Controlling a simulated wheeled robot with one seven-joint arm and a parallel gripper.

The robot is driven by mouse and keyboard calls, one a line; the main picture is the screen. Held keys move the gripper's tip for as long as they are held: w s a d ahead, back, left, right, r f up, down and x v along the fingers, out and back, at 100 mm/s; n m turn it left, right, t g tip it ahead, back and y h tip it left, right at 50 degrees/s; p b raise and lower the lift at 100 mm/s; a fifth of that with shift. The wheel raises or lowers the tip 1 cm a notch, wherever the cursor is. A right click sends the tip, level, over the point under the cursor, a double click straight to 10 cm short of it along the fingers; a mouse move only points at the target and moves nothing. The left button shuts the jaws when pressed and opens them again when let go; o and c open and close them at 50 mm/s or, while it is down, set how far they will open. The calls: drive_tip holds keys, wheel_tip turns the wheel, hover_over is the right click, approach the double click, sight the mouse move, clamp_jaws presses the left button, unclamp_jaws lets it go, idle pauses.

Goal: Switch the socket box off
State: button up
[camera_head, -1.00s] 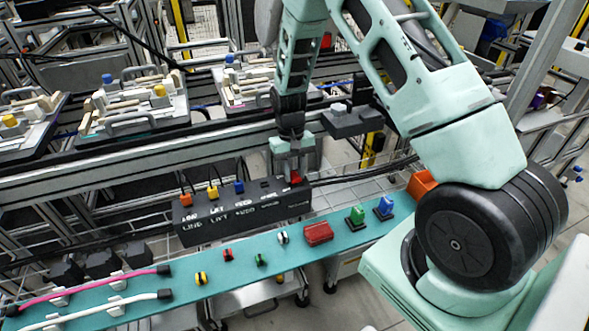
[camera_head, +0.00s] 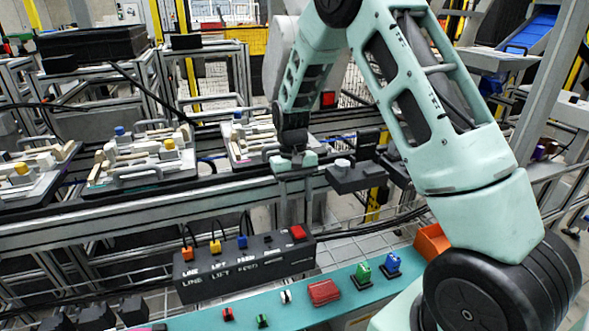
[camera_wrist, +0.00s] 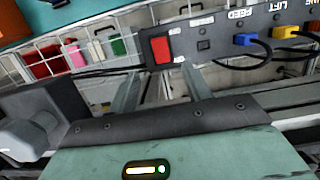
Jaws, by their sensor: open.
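The socket box (camera_head: 246,268) is a long black box with white labels LINE, LIFT and FEED. A red rocker switch (camera_head: 298,232) sits at its right end and also shows in the wrist view (camera_wrist: 160,49). I cannot tell which way the rocker is tipped. Orange (camera_head: 187,254), yellow (camera_head: 215,247) and blue (camera_head: 242,242) plugs stand in its top. My gripper (camera_head: 296,212) points down above the switch end, apart from it. In the wrist view its two fingers (camera_wrist: 161,74) are spread and empty, with the switch beyond their tips.
A teal shelf (camera_head: 290,312) in front of the box carries a red block (camera_head: 323,292), green (camera_head: 362,272) and blue (camera_head: 391,263) pieces and small coloured parts. An orange bin (camera_head: 431,243) stands at right. A rail with loaded fixtures (camera_head: 140,165) runs behind.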

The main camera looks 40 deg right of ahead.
drive_tip(key=v, duration=0.7)
drive_tip(key=shift+r, duration=0.35)
drive_tip(key=shift+a, duration=0.1)
